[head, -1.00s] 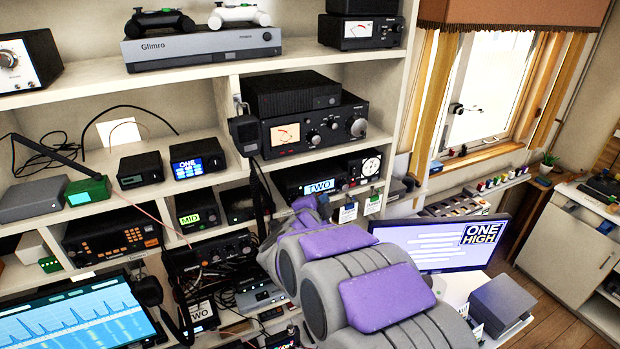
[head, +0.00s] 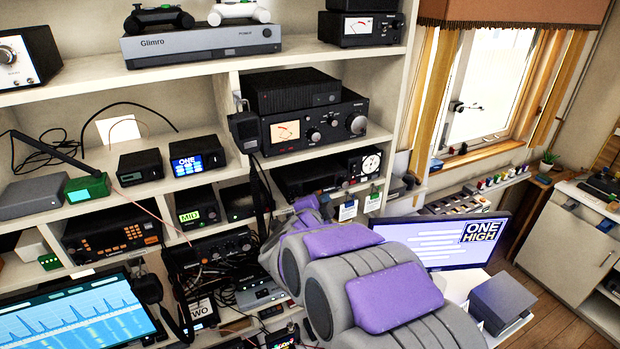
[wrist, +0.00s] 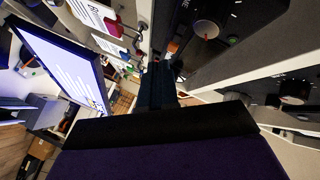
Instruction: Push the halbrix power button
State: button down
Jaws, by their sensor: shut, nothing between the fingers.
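I cannot read the name Halbrix on any device. In the head view, my purple and grey arm reaches toward the shelves, its far end at a dark radio (head: 308,178) on the middle right shelf. This radio's display is dark, and a round white meter stands at its right. My gripper (wrist: 160,78) shows in the wrist view as dark, shut fingers pointing away along the shelf fronts, with nothing held. A dark device front with a round knob (wrist: 206,28) is to its right. In the head view the fingertips are hidden, and I cannot tell whether they touch anything.
A black radio with a lit meter (head: 287,131) and a hanging handset (head: 246,131) stand above the arm's end. Tags (head: 348,209) hang from the shelf edge. A monitor (head: 440,245) stands right of the arm. A Glimro console (head: 205,45) is on the upper shelf.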

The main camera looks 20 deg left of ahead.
jog(key=shift+d, duration=0.1)
jog(key=s+d+b, duration=0.1)
jog(key=s+d, duration=0.1)
jog(key=s+d+b, duration=0.1)
jog(key=s+d, duration=0.1)
jog(key=shift+d, duration=0.25)
dwell(0.5)
dwell(0.3)
jog(key=s+d+f+n+g+b, duration=0.2)
jog(key=s+d+f+n+g, duration=0.1)
jog(key=s+d, duration=0.8)
jog(key=s+d+f+n+g+h+b, duration=0.1)
jog(key=s+d+f+n+g, duration=0.3)
jog(key=s+d+g, duration=0.4)
jog(key=s+d+f+n+g+b, duration=0.3)
jog(key=s+d, duration=1.2)
jog(key=s, duration=0.5)
notch_tip(320, 180, down, 2)
jog(key=g+b, duration=0.1)
jog(key=g, duration=0.2)
jog(key=shift+s+d+n, duration=0.25)
jog(key=shift+s+n, duration=0.05)
